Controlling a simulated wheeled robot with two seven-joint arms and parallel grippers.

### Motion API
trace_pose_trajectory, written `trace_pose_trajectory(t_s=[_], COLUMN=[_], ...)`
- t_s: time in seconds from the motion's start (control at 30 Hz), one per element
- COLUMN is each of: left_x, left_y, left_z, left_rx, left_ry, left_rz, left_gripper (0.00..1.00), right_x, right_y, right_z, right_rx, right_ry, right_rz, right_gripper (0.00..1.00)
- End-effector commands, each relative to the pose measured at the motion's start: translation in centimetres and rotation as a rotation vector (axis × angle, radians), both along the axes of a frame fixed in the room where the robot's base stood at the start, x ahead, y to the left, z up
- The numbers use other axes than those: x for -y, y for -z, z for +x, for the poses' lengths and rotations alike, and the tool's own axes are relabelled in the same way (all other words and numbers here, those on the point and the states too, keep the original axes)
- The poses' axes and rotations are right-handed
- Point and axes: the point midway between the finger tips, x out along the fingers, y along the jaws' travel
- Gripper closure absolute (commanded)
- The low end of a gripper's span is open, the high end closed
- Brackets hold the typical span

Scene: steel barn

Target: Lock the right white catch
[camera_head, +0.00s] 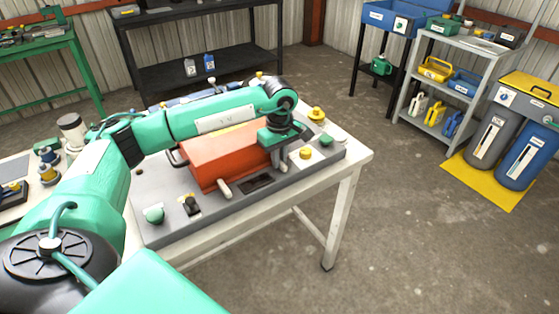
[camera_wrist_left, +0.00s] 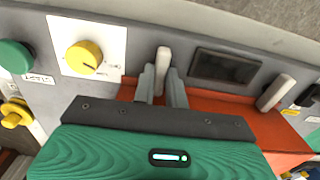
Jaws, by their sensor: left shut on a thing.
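The red-orange box (camera_head: 215,152) lies on a grey panel on the white table. Two white catches show along its near edge. The left white catch (camera_head: 224,187) stands apart from my gripper and appears in the left wrist view (camera_wrist_left: 275,93) at the right, slanted. The right white catch (camera_wrist_left: 163,58) sits between the fingers of my left gripper (camera_wrist_left: 161,84), which is shut on it. In the head view this left gripper (camera_head: 279,150) is at the box's right end, and its wrist mostly hides that catch. My right gripper is not in view.
A dark window (camera_head: 257,184) lies between the catches. A yellow knob (camera_head: 306,153) and a green button (camera_head: 326,140) are to the right. A green button (camera_head: 154,215) and black switch (camera_head: 191,205) are to the left.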

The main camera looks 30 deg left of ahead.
Motion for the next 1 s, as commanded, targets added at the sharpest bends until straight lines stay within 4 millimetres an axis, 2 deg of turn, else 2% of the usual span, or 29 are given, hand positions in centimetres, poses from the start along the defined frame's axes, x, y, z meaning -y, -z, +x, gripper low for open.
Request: trace_pose_trajectory(t_s=[0.57, 0.6, 0.63, 1.0], left_x=[-0.06, -0.07, -0.07, -0.01], left_y=[-0.22, -0.22, -0.22, -0.57], left_z=[0.10, 0.10, 0.10, 0.08], left_rx=[0.004, 0.004, 0.004, 0.003], left_ry=[0.032, 0.032, 0.032, 0.032], left_rz=[0.000, 0.000, 0.000, 0.000], left_gripper=[1.00, 0.83, 0.77, 0.77], right_x=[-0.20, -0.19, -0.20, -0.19], right_y=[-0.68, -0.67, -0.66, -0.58], right_z=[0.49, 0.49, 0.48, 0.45], right_rx=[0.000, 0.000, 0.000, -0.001], right_ry=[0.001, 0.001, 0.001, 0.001], right_rz=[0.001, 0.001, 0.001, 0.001], right_gripper=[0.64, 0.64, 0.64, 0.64])
